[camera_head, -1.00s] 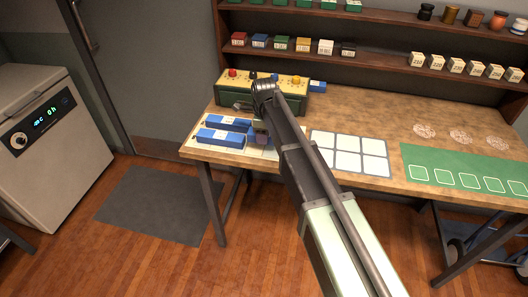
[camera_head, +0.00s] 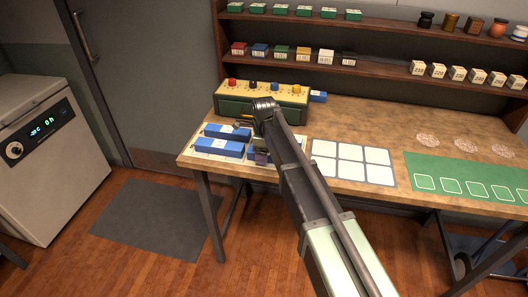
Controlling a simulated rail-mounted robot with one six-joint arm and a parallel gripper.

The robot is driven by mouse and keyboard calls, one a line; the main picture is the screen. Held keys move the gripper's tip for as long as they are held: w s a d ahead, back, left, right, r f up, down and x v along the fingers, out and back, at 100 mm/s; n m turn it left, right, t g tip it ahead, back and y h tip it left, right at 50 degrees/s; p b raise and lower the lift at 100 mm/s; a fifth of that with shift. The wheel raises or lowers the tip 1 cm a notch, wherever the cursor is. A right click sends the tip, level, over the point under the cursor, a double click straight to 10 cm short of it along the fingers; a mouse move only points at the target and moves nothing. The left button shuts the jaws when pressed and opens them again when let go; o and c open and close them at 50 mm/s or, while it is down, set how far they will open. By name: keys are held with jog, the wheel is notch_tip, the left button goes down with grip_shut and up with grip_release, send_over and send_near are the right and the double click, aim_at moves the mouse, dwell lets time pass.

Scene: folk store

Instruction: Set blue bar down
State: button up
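Two blue bars with white labels lie side by side on a pale mat (camera_head: 203,154) at the table's left end: a rear bar (camera_head: 228,132) and a front bar (camera_head: 219,148). My arm reaches over the table just to their right. A further blue piece (camera_head: 318,96) shows at the right end of the green and cream box (camera_head: 235,108).
The box has several coloured knobs on top and stands behind the bars. A white card grid (camera_head: 351,164) and a green mat (camera_head: 455,170) lie to the right. Shelves (camera_head: 380,63) with small boxes rise behind. Bare wood (camera_head: 375,118) lies clear behind the grid.

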jog(key=shift+r, duration=0.1)
notch_tip(320, 180, up, 12)
jog(key=p, duration=1.2)
jog(key=s+d+n, duration=2)
jog(key=s, duration=0.5)
jog(key=shift+d, duration=0.25)
